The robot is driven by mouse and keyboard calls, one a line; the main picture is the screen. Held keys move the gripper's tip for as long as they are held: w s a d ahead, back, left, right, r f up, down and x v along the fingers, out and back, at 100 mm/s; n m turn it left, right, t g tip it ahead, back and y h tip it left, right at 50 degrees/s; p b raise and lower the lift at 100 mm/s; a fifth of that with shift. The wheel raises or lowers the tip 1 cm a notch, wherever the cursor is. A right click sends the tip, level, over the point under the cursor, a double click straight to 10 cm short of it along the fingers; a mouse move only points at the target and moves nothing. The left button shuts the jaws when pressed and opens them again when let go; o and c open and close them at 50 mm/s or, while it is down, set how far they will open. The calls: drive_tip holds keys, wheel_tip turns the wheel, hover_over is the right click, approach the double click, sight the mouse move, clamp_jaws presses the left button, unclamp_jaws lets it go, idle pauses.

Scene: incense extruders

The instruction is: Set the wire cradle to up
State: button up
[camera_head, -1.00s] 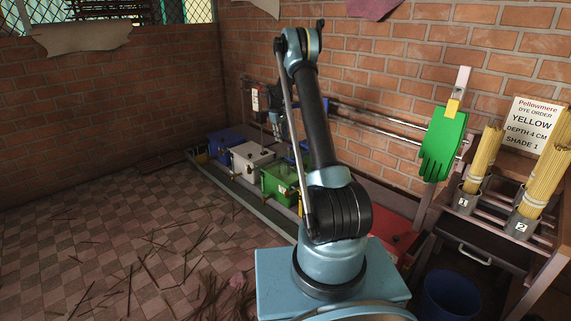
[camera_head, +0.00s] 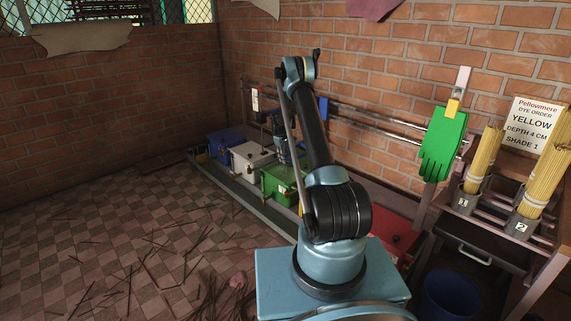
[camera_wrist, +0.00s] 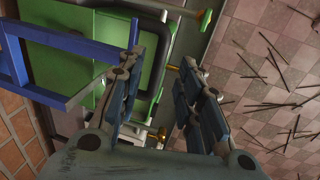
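My gripper (camera_wrist: 162,66) is open in the wrist view, its two blue-padded fingers spread apart with nothing gripped between the tips. It hangs over the edge of a green vat (camera_wrist: 88,25). In the head view my gripper (camera_head: 284,150) is small, beside and above the green vat (camera_head: 279,184), partly hidden by my arm. A blue bar frame (camera_wrist: 60,45) crosses the vat at the left of the wrist view, near one finger. I cannot make out a wire cradle for sure, nor whether it is up or down. A pale rod shows below the fingers.
A white vat (camera_head: 250,157) and a blue vat (camera_head: 224,141) stand farther back in the row, a red one (camera_head: 396,240) nearer. Metal rails (camera_head: 380,128) run along the brick wall. A rack with stick bundles (camera_head: 484,160) stands right. Tiled floor at left has scattered sticks.

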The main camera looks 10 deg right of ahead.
drive_tip(key=shift+w+d+f, duration=0.1)
drive_tip(key=shift+d+f, duration=0.05)
drive_tip(key=shift+f, duration=0.65)
drive_tip(key=shift+w+d+f, duration=0.1)
drive_tip(key=shift+f, duration=0.65)
drive_tip(key=shift+r, duration=0.1)
clamp_jaws()
